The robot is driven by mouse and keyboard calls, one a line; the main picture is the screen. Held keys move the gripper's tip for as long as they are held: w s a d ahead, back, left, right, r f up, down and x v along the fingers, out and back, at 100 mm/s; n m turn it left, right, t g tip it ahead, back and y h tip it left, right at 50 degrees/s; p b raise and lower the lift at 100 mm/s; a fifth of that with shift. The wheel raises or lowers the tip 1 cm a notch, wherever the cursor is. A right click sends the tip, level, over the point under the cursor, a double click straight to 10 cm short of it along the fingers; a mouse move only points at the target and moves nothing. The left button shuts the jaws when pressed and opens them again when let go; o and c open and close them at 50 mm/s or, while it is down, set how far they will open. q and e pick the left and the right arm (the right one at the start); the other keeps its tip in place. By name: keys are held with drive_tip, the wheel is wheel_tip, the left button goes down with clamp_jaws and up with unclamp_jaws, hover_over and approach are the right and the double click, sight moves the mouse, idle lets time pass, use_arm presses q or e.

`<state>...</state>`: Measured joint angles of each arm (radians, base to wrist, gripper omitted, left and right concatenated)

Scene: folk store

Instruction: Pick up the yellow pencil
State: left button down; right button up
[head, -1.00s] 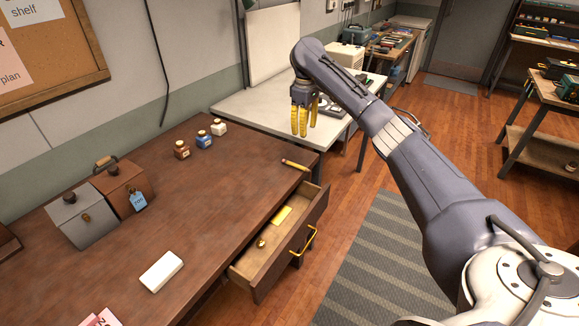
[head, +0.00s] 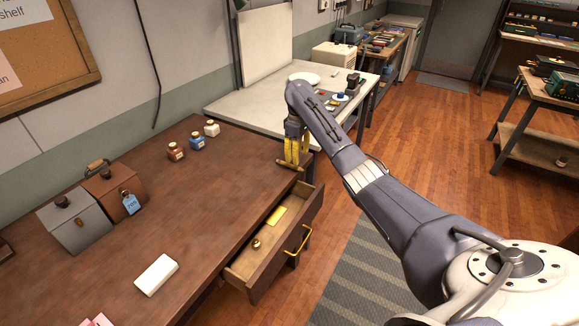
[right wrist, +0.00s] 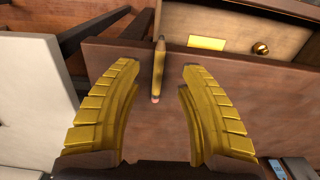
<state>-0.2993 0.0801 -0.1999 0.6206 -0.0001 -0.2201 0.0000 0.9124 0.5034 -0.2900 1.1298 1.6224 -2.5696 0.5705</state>
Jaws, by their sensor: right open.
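The yellow pencil (right wrist: 158,72) lies near the edge of the brown desk (head: 200,205). In the right wrist view it shows between the two yellow fingers of my right gripper (right wrist: 158,85), its pink eraser end toward the gripper. The fingers stand apart on either side of it, with a gap at each side. In the head view my right gripper (head: 291,163) is low over the desk's far right corner, and the pencil is mostly hidden by it there. My left gripper is not in view.
An open drawer (head: 268,262) juts out below the right edge, holding a yellow piece and a brass knob. Ink bottles (head: 196,141), two boxes (head: 75,222) and a white block (head: 156,275) stand on the desk. The desk's middle is clear. A pale table (head: 262,104) stands behind.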

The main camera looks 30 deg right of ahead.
sight(298, 167)
drive_tip(key=shift+f, duration=2.85)
drive_tip(key=shift+d, duration=0.1)
clamp_jaws()
